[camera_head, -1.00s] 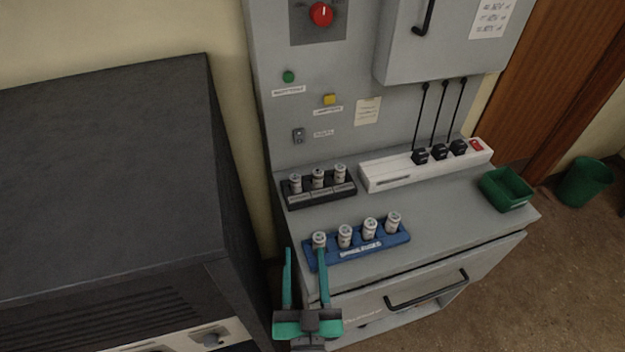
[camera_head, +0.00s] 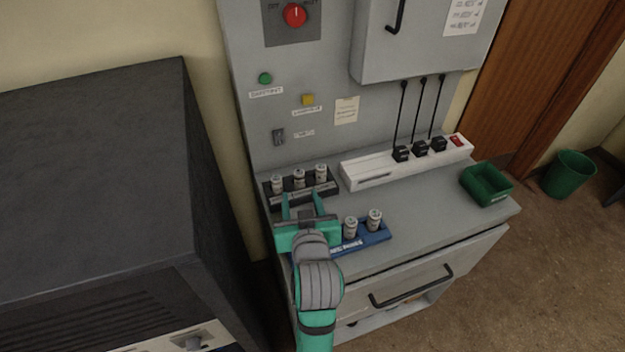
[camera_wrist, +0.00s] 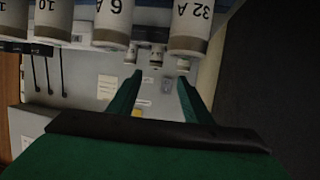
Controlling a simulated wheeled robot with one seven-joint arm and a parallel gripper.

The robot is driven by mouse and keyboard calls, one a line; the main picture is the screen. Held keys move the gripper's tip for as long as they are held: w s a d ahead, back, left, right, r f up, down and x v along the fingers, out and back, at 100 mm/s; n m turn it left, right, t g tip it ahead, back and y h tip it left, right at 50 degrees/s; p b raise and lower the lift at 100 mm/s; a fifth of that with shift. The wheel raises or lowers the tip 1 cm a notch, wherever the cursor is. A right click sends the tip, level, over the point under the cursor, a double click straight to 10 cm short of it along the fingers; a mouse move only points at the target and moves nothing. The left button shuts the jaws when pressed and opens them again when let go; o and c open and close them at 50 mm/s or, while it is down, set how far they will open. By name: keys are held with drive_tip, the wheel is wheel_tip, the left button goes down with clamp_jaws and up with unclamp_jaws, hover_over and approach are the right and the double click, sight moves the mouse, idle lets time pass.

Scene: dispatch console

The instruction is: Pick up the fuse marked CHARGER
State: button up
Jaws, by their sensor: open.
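Three white fuses stand upright in the black holder (camera_head: 292,203) at the back: left fuse (camera_head: 277,184), middle fuse (camera_head: 299,179) and right fuse (camera_head: 321,173). I cannot read which is marked CHARGER. The blue rack (camera_head: 374,237) in front holds more upright fuses; two show, a nearer one (camera_head: 350,228) and a right one (camera_head: 375,219), and my gripper hides the rest. My gripper (camera_head: 301,200) is open and empty, its fingers pointing at the black holder. In the wrist view a fuse marked 32 A (camera_wrist: 190,32) and one marked 6 A (camera_wrist: 114,22) are close above the fingers; the back fuses show small beyond.
A white power strip (camera_head: 365,174) with black plugs lies right of the black holder. A green bin (camera_head: 487,186) stands at the right of the worktop. The upright panel (camera_head: 300,75) rises behind, and a dark cabinet (camera_head: 95,180) stands at the left.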

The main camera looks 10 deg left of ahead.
sight(300, 178)
drive_tip(key=x, duration=1.1)
drive_tip(key=shift+w+d+f, duration=0.1)
drive_tip(key=shift+d+f, duration=0.05)
drive_tip(key=shift+d, duration=0.2)
drive_tip(key=shift+c, duration=0.3)
clamp_jaws()
